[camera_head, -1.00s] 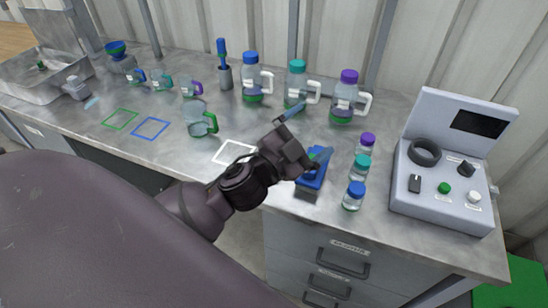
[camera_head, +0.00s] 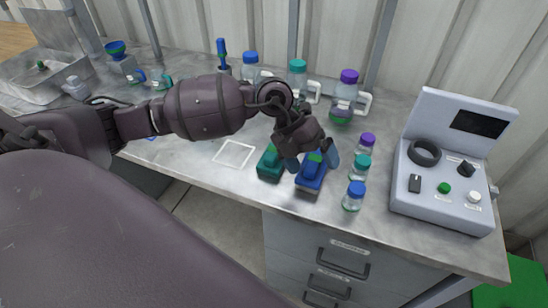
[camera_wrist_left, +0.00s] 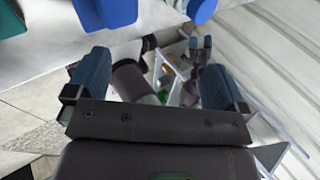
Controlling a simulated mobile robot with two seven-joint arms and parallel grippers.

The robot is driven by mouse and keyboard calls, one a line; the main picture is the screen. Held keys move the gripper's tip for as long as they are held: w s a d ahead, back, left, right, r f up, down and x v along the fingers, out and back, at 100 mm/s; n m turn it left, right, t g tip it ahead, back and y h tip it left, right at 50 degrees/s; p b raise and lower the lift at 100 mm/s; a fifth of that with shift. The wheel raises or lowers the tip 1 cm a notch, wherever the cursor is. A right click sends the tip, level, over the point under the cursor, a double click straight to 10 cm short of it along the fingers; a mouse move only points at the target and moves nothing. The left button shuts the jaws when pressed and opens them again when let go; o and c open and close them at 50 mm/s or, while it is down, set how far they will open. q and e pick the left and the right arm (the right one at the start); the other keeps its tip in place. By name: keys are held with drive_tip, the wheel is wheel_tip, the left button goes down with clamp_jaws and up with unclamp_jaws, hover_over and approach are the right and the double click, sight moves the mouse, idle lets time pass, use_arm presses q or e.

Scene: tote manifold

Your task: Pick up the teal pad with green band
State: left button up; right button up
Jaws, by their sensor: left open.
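The teal pad with a green band (camera_head: 270,162) lies near the bench's front edge, just left of a blue pad with a green band (camera_head: 311,175). My left gripper (camera_head: 313,161) is open, its fingers on either side of the blue pad's far part, the left finger in the gap beside the teal pad. I cannot tell whether a finger touches either pad. In the left wrist view the open fingers (camera_wrist_left: 158,84) have nothing between them; cut-off teal and blue shapes at the top are hard to identify. A small, distant dark gripper-like shape there may be my right one.
Small capped bottles (camera_head: 354,196) stand right of the blue pad. A control box (camera_head: 445,185) stands at the right end. Handled bottles (camera_head: 346,97) stand behind. A white outlined square (camera_head: 234,153) on the bench is empty. My left arm covers the left middle of the bench.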

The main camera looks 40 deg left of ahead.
sight(274, 155)
use_arm(q)
drive_tip(key=w+a+y, duration=0.1)
drive_tip(key=a+y, duration=0.1)
drive_tip(key=a, duration=0.2)
drive_tip(key=w+a+r+y, duration=0.1)
drive_tip(key=a+y, duration=0.1)
drive_tip(key=a, duration=0.2)
drive_tip(key=w+a+n+y, duration=0.1)
drive_tip(key=a+y, duration=0.2)
drive_tip(key=a, duration=0.1)
drive_tip(key=shift+w+r, duration=0.15)
drive_tip(key=shift+r, duration=0.1)
drive_tip(key=shift+a, duration=0.3)
wheel_tip(274, 155, down, 5)
drive_tip(key=shift+f, duration=0.1)
drive_tip(key=shift+w+f, duration=0.1)
drive_tip(key=shift+f, duration=0.6)
wheel_tip(274, 155, down, 4)
drive_tip(key=shift+w, duration=0.15)
drive_tip(key=shift+c, duration=0.5)
drive_tip(key=c, duration=0.9)
use_arm(e)
drive_tip(key=shift+w+f, duration=0.15)
drive_tip(key=shift+w, duration=0.2)
drive_tip(key=shift+s, duration=0.1)
